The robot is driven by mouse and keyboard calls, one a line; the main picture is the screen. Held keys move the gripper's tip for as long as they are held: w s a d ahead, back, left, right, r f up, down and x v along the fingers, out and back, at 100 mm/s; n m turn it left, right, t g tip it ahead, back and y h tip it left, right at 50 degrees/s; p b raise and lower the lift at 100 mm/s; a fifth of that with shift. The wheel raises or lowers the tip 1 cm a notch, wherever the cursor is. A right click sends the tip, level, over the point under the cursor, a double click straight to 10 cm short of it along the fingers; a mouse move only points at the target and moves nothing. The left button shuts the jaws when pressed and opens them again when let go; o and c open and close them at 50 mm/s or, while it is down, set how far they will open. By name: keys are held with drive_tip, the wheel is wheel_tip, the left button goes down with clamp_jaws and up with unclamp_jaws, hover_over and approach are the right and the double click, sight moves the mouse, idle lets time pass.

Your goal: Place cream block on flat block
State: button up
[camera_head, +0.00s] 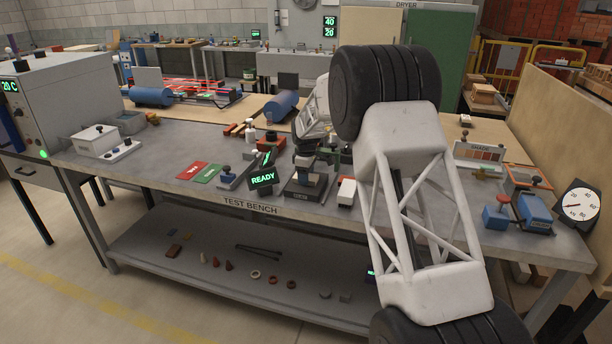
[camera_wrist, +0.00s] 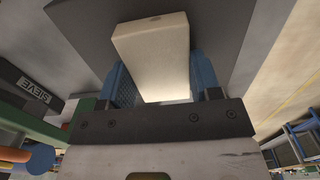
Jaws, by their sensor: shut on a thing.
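My gripper (camera_wrist: 163,82) is shut on a cream block (camera_wrist: 152,50), with one blue finger on each side of it in the wrist view. The block's long pale face is toward the camera, with a small dark mark at its far edge. A dark grey flat surface (camera_wrist: 222,40) lies behind the block; I cannot tell the gap between them. In the head view the end of my arm is small and partly hidden, over the middle of the bench near a dark stand (camera_head: 304,190). I cannot pick out the flat block with certainty.
The grey test bench (camera_head: 150,165) is crowded. A READY display (camera_head: 263,178) stands left of the dark stand, and a white-topped item (camera_head: 346,192) stands right of it. A SIEVE label (camera_wrist: 33,88) shows in the wrist view. Bare bench top lies toward the left front.

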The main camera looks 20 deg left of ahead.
drive_tip(key=o, duration=1)
drive_tip(key=shift+o, duration=0.2)
drive_tip(key=shift+r, duration=0.15)
wheel_tip(320, 180, up, 12)
idle(0.5)
